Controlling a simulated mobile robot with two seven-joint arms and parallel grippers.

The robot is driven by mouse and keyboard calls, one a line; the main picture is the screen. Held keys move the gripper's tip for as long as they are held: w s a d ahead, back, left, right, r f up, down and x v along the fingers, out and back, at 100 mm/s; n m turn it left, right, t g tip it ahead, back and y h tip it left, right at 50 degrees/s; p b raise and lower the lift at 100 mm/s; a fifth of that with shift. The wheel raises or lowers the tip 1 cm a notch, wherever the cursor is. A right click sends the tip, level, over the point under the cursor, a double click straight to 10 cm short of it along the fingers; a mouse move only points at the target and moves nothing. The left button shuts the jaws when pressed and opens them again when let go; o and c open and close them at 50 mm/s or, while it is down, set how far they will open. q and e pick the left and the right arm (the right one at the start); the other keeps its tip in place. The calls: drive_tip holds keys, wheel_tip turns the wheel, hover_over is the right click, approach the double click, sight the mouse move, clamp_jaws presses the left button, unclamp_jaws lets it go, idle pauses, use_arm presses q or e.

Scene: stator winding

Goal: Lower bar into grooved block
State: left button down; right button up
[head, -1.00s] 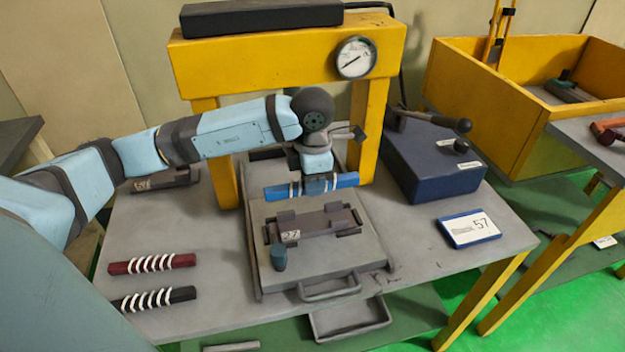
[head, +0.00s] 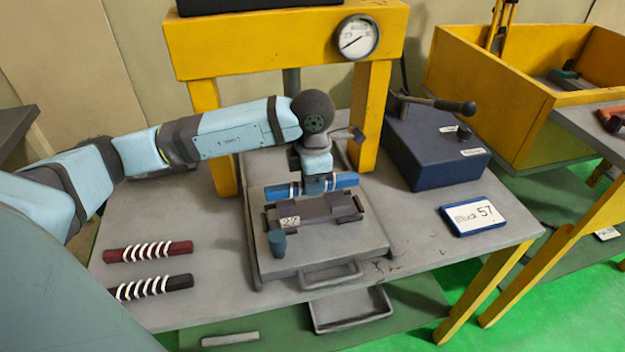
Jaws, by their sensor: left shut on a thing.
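A blue bar (head: 343,181) with white windings is held level in my left gripper (head: 318,184), which is shut on its middle. The bar is just behind and slightly above the dark grooved block (head: 330,209), as far as this view shows; I cannot tell whether they touch. The block carries a small label with a number and sits on a grey plate (head: 345,250) with a front handle. My left gripper's fingers hide the bar's middle. My right gripper is not in view.
A yellow press frame (head: 270,50) with a gauge stands behind. A red bar (head: 180,248) and a black bar (head: 180,282), both wound in white, lie at the left. A teal peg (head: 277,242) stands on the plate. A blue box (head: 435,150) and sign (head: 472,215) are at the right.

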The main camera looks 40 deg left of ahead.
sight(313, 208)
use_arm(q)
drive_tip(key=shift+f+b, duration=0.15)
drive_tip(key=shift+b, duration=0.15)
drive_tip(key=shift+f+b, duration=0.3)
drive_tip(key=shift+f, duration=0.1)
drive_tip(key=shift+f+b, duration=1)
drive_tip(key=shift+f, duration=0.15)
drive_tip(key=shift+f+b, duration=0.95)
drive_tip(key=shift+f, duration=0.15)
drive_tip(key=shift+f, duration=0.1)
drive_tip(key=shift+c, duration=2.3)
unclamp_jaws()
